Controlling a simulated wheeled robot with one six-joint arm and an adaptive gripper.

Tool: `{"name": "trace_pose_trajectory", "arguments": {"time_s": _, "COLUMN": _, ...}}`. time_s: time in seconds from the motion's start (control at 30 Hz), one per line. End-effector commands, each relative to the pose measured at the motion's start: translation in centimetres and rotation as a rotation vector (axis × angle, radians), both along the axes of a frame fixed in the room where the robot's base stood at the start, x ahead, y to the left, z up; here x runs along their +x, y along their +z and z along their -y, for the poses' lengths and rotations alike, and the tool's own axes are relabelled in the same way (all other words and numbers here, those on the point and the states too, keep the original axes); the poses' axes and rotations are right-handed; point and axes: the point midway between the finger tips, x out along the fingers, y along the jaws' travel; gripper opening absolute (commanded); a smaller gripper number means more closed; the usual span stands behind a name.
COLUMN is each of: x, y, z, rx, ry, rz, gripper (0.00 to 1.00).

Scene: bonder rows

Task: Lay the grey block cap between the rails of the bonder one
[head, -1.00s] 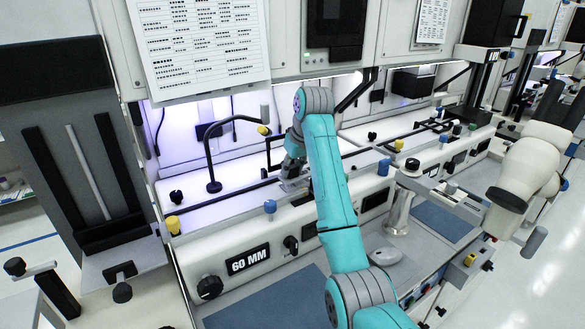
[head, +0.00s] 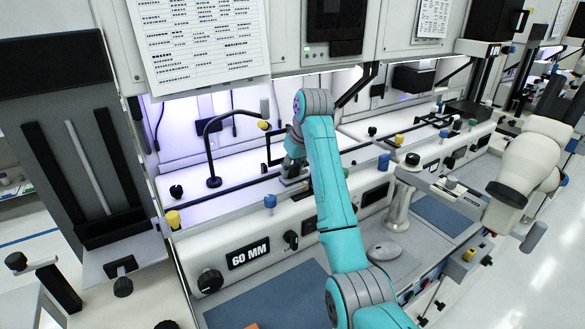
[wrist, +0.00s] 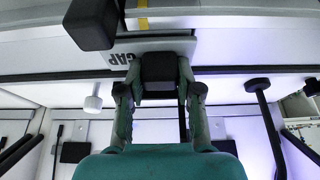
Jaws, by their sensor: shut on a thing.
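The grey block cap (wrist: 185,45) shows in the wrist view as a flat grey plate with the word CAP upside down and a black block-shaped grip. My gripper (wrist: 158,72) is shut on that black grip, one finger on each side. In the head view my gripper (head: 292,170) is low over the back of the near bench, behind the 60 MM panel (head: 248,253). My teal arm partly hides it there. A long dark rail (head: 240,186) runs along the bench beside the gripper. I cannot tell whether the cap touches the bench or rails.
A bent black lamp-like stalk (head: 213,150) stands left of my gripper. A blue knob (head: 270,201) and a yellow knob (head: 173,219) stand along the bench front. A white robot arm (head: 530,165) is at the right. A black block (wrist: 90,22) is close to the cap in the wrist view.

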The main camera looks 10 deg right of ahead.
Motion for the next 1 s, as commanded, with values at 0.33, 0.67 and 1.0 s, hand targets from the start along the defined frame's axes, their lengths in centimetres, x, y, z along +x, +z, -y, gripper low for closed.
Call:
{"name": "trace_pose_trajectory", "arguments": {"time_s": 0.33, "x": -0.01, "y": -0.17, "z": 0.00, "rx": 0.000, "ry": 0.000, "rz": 0.000, "gripper": 0.00}}
{"name": "trace_pose_trajectory", "arguments": {"time_s": 0.67, "x": -0.01, "y": -0.74, "z": -0.01, "rx": 0.000, "ry": 0.000, "rz": -0.001, "gripper": 0.00}}
{"name": "trace_pose_trajectory", "arguments": {"time_s": 1.0, "x": -0.01, "y": -0.75, "z": 0.00, "rx": 0.000, "ry": 0.000, "rz": -0.001, "gripper": 0.64}}
